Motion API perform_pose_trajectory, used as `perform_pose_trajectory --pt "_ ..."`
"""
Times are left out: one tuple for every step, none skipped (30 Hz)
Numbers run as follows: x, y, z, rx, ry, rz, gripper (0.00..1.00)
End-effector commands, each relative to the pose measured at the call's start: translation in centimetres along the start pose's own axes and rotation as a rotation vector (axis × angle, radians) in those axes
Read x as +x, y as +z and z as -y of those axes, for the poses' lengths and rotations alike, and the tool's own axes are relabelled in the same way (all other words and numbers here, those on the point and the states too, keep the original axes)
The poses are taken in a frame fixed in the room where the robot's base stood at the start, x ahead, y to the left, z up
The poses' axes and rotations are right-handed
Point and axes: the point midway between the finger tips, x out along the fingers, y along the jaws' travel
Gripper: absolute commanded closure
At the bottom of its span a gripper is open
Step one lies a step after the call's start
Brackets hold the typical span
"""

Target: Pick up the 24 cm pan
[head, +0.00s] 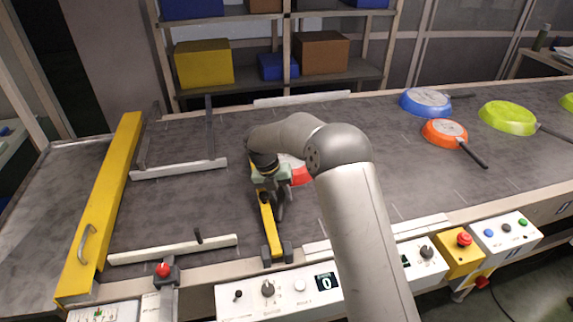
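Several pans lie upside down on the grey conveyor belt (390,170). A blue pan (426,101), an orange pan (444,132) with a dark handle pointing to the lower right, and a green pan (507,118) are at the right. A red pan (302,174) is mostly hidden behind my arm near the middle. No size marking is readable, so I cannot tell which pan is 24 cm. My gripper (279,212) points down just left of the red pan, over or beside a yellow bar (269,226). Its fingers are small and partly hidden; whether they are open or touching anything is unclear.
A long yellow gate (104,205) crosses the belt at the left. White guide rails (180,170) with dark posts stand beside it. A control panel (281,290) and red stop button (464,239) line the front edge. Shelves with boxes (204,63) stand behind.

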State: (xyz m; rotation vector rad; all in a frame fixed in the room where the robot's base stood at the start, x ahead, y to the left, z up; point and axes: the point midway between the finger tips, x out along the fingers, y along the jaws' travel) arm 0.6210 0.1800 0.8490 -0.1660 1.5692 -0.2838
Motion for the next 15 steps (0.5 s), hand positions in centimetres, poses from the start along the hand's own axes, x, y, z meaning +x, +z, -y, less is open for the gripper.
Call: perform_pose_trajectory --pt "-0.01 0.01 0.0 0.0 0.0 0.0 0.66" --pt "-0.02 0.01 0.0 0.0 0.0 0.0 0.66" --pt "-0.03 0.01 0.0 0.0 0.0 0.0 0.77" --pt "-0.03 0.01 0.0 0.0 0.0 0.0 0.86" --pt "-0.03 0.01 0.0 0.0 0.0 0.0 0.94" --pt "-0.04 0.01 0.0 0.0 0.0 0.0 1.0" --pt "-0.04 0.02 0.0 0.0 0.0 0.0 1.0" --pt "-0.05 0.02 0.01 0.0 0.0 0.0 1.0" --pt "-0.24 0.13 0.04 0.002 0.001 0.005 1.0" --pt "-0.24 0.13 0.04 0.002 0.001 0.005 1.0" --pt "-0.25 0.13 0.04 0.002 0.001 0.005 1.0" --pt "-0.25 0.13 0.04 0.002 0.001 0.005 1.0" --pt "-0.25 0.13 0.04 0.002 0.001 0.005 1.0" --pt "-0.26 0.14 0.05 0.002 0.001 0.005 1.0" --pt "-0.29 0.16 0.11 0.002 0.001 0.005 1.0"
